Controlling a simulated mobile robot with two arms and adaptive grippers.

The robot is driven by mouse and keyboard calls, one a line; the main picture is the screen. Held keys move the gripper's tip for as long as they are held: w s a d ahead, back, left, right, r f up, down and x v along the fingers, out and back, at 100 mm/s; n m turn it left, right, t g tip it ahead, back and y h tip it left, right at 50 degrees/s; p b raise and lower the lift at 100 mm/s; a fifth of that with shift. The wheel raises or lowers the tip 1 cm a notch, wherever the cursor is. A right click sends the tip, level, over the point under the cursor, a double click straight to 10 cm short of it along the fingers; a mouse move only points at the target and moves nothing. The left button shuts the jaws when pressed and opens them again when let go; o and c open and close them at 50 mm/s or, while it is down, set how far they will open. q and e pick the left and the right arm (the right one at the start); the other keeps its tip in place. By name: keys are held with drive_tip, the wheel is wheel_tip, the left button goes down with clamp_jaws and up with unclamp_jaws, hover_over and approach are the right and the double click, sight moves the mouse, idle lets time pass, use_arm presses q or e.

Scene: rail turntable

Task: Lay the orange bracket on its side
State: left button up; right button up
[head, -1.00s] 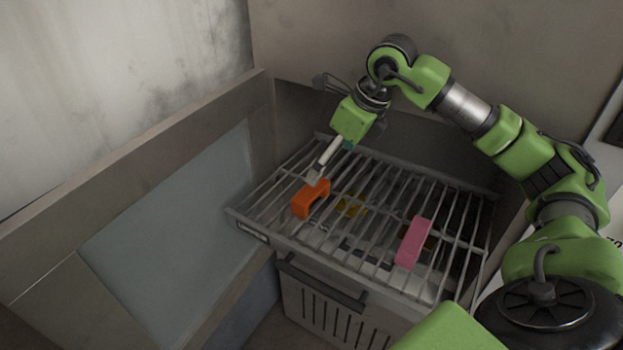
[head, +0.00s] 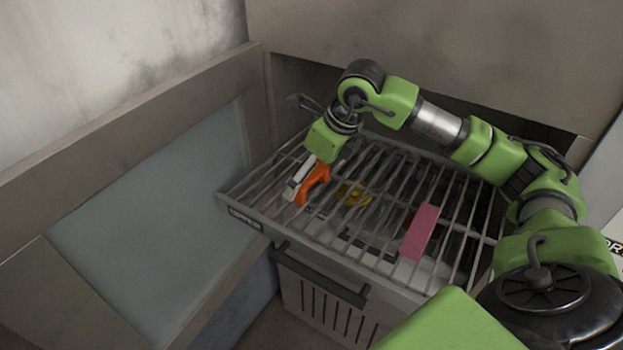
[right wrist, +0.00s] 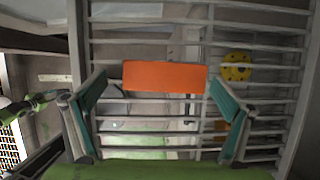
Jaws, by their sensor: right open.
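The orange bracket (head: 317,183) is on the wire rack (head: 238,203) near its left edge, partly hidden by my right gripper (head: 302,185). In the right wrist view the bracket (right wrist: 165,76) shows as a plain orange bar, level across the picture. My right gripper (right wrist: 158,82) is open, with one teal-padded finger to each side of the bar and small gaps between. In the head view a pale finger lies along the bracket's left side; whether it touches cannot be told.
A pink block (head: 421,231) stands on the rack to the right. A yellow round part (head: 352,194) lies below the bars; it also shows in the right wrist view (right wrist: 237,66). A panelled wall (head: 150,190) rises at the left. Bars between bracket and pink block are clear.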

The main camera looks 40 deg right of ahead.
sight(313, 172)
drive_tip(key=shift+w+d+f, duration=0.15)
drive_tip(key=shift+w+f, duration=0.2)
drive_tip(key=shift+f, duration=0.25)
drive_tip(key=shift+w+d+f, duration=0.15)
drive_tip(key=shift+w+f, duration=0.15)
drive_tip(key=shift+f, duration=0.3)
drive_tip(key=shift+w+d+f, duration=0.1)
drive_tip(key=shift+w+d, duration=0.1)
drive_tip(key=shift+s+a+r, duration=0.35)
drive_tip(key=shift+s+a, duration=0.05)
drive_tip(key=shift+a, duration=0.05)
drive_tip(key=c, duration=1.3)
drive_tip(key=shift+c, duration=0.7)
drive_tip(key=shift+w+d, duration=0.15)
use_arm(q)
drive_tip(key=shift+s+f, duration=0.35)
drive_tip(key=shift+s, duration=0.1)
